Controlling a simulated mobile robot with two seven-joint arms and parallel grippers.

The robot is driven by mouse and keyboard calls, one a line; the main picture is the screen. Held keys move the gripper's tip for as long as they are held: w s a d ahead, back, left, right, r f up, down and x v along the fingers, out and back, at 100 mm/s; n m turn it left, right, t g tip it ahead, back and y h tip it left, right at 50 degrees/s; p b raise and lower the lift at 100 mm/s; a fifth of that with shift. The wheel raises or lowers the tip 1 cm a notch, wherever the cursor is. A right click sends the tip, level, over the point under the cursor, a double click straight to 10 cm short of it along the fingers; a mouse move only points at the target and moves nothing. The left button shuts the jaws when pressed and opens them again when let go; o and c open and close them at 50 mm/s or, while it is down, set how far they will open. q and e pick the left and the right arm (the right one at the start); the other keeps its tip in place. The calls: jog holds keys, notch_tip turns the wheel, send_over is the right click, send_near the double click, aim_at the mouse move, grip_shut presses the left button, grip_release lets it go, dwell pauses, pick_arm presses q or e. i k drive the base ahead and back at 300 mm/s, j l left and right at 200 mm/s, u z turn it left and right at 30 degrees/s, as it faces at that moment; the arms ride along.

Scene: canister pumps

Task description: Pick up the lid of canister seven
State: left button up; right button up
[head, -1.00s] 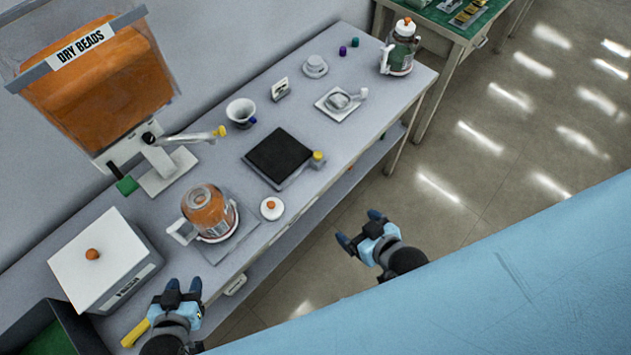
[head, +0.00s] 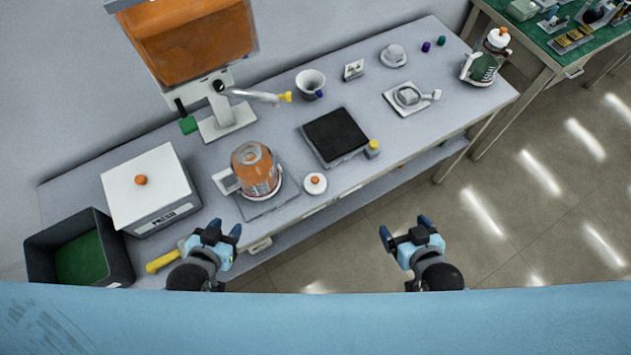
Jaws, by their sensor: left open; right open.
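A clear canister (head: 256,170) with a white handle, filled with orange beads, stands on a grey pad on the bench. A round white lid (head: 315,184) with an orange knob lies on the bench just right of it. Another canister (head: 481,67) with green contents and an orange-knobbed white lid (head: 499,38) on top stands at the bench's far right end. I cannot read a number on either canister. My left gripper (head: 225,228) is open and empty at the bench's front edge, below the orange canister. My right gripper (head: 405,226) is open and empty in front of the bench, right of the loose lid.
A white box (head: 150,189) with an orange knob and a dark bin (head: 113,249) are at the left. A bead dispenser (head: 190,45) stands behind. A black-topped plate (head: 336,136), a cup (head: 310,83) and a small scoop tray (head: 411,97) occupy the bench's middle and right.

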aim_at(314, 184)
jog(key=i+l+u, duration=0.1)
jog(key=l+u, duration=0.25)
jog(key=l, duration=0.3)
jog(key=l+u, duration=0.35)
jog(key=l, duration=0.35)
jog(key=l+u, duration=0.35)
jog(key=l, duration=0.35)
